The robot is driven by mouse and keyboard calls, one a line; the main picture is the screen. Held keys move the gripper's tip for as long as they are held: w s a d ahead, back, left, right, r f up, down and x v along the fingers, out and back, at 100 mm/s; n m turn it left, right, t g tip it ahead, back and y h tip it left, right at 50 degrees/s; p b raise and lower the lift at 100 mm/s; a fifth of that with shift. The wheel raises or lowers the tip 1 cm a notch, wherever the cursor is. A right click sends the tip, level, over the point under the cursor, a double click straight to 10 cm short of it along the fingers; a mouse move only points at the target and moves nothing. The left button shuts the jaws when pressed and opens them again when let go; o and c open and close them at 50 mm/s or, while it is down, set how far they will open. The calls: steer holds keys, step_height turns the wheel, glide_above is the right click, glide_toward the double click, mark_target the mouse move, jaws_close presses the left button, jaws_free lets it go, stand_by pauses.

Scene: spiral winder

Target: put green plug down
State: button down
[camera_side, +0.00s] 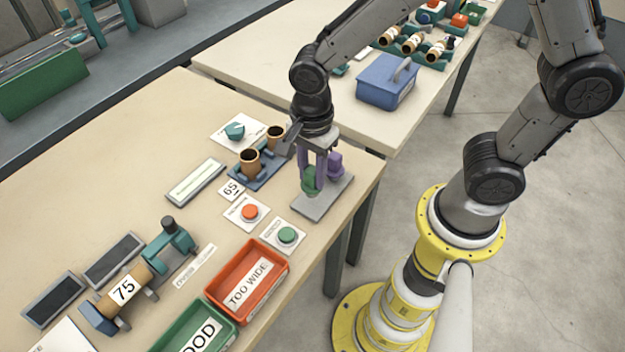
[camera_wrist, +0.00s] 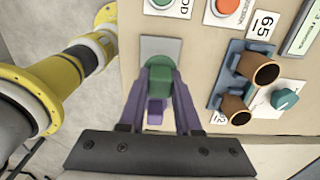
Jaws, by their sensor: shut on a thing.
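The green plug (camera_side: 309,181) is between the purple fingers of my gripper (camera_side: 313,175), over the grey plate (camera_side: 309,209) near the table's right edge. In the wrist view, the green plug (camera_wrist: 160,82) sits between the fingertips of my gripper (camera_wrist: 161,76), with the grey plate (camera_wrist: 160,46) beyond it. I cannot tell whether the plug touches the plate. A purple plug (camera_side: 336,162) stands beside it, just right of the fingers; it also shows in the wrist view (camera_wrist: 155,112). The fingers hide part of the green plug.
A blue holder (camera_side: 262,179) with brown cylinders (camera_side: 249,162) stands left of the plate. A red button (camera_side: 249,212) and a green button (camera_side: 287,235) lie nearer, before the red TOO WIDE tray (camera_side: 284,277). A blue box (camera_side: 386,84) stands on the far table.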

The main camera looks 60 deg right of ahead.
mark_target(313, 183)
steer(key=shift+f, duration=1.4)
steer(key=shift+f, duration=0.1)
steer(key=c, duration=0.6)
jaws_free()
steer(key=shift+f, duration=0.1)
